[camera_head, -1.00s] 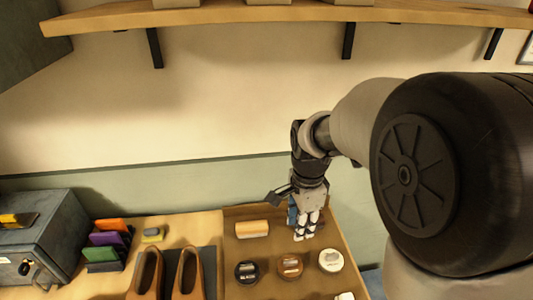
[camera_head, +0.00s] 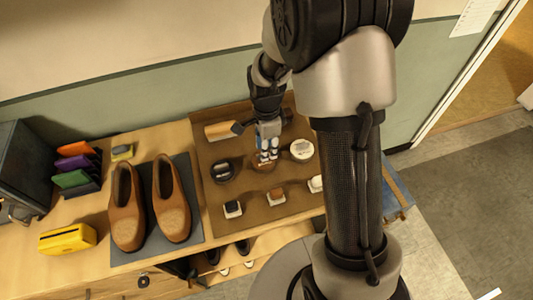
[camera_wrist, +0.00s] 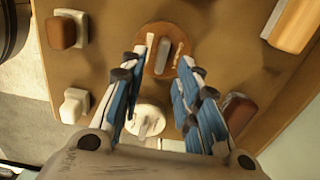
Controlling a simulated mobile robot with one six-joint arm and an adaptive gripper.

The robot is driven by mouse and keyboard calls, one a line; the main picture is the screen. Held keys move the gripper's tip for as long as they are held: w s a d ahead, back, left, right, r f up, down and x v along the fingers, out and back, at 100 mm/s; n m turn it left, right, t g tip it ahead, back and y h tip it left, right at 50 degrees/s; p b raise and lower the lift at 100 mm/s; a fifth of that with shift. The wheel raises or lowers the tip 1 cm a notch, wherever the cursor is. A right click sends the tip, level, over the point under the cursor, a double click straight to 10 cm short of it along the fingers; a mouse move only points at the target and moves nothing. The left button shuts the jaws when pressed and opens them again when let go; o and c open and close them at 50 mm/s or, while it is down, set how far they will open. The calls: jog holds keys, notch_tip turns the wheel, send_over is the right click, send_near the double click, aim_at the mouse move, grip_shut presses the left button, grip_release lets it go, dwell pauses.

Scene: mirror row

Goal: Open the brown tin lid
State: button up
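The brown tin (camera_head: 259,166) stands in the middle of a row of three round tins on the brown tray, partly hidden by my gripper (camera_head: 268,155) in the head view. The black tin (camera_head: 221,169) is left of it and the white tin (camera_head: 302,151) right of it. In the wrist view my gripper (camera_wrist: 167,54) is open, with its blue-sided fingers apart and their tips over the brown tin (camera_wrist: 160,34). I cannot tell whether the tips touch the lid. The white tin (camera_wrist: 147,119) shows between the fingers, nearer the palm.
A tan-and-wood brush (camera_head: 220,130) lies behind the tins, and small brushes (camera_head: 233,208) stand in front. A pair of brown shoes (camera_head: 170,205) on a dark mat, a yellow box (camera_head: 67,239) and coloured items (camera_head: 75,164) are to the left.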

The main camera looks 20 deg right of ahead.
jog(key=shift+f, duration=1.35)
jog(key=shift+c, duration=0.2)
grip_shut()
